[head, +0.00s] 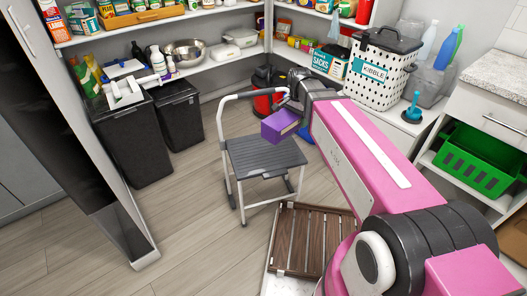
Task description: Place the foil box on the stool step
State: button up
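My gripper (287,106) is at the far end of my pink arm, small in the picture, and appears shut on the box from above. The box is tilted in the view and seems held in the air, near the stool's rear right corner. The stool (265,155) has a dark grey ribbed step and a pale metal frame with a tall looped handle. Its step is bare. My arm and the box hide part of the stool's right side.
Two black bins (135,142) stand left of the stool. A slatted wooden rack (312,238) lies on the floor in front. Stocked shelves (215,58) line the back corner. A kibble bin (378,72) stands on the right counter. The floor left of the stool is clear.

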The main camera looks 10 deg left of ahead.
aim_at(266, 153)
jog(key=s+a+f+m, duration=0.1)
jog(key=s+a+f, duration=0.1)
jog(key=a, duration=0.3)
jog(key=s+a+f+m, duration=0.2)
jog(key=s+a+f, duration=0.1)
jog(key=a+f, duration=0.1)
jog(key=s+a+f+m, duration=0.2)
jog(key=s+a+f, duration=0.1)
jog(key=a, duration=0.3)
jog(key=shift+f, duration=0.4)
jog(key=shift+a+f, duration=0.15)
jog(key=shift+f, duration=0.05)
jog(key=w+d+f, duration=0.1)
jog(key=w+f, duration=0.1)
jog(key=w, duration=0.1)
jog(key=w+d+f, duration=0.1)
jog(key=w+f, duration=0.1)
jog(key=w, duration=0.2)
jog(key=w+d+f, duration=0.1)
jog(key=w+f, duration=0.2)
jog(key=shift+w, duration=0.35)
jog(key=shift+f, duration=1.95)
jog(key=shift+f, duration=0.2)
jog(key=o, duration=0.8)
jog(key=shift+o, duration=0.2)
jog(key=shift+r, duration=0.1)
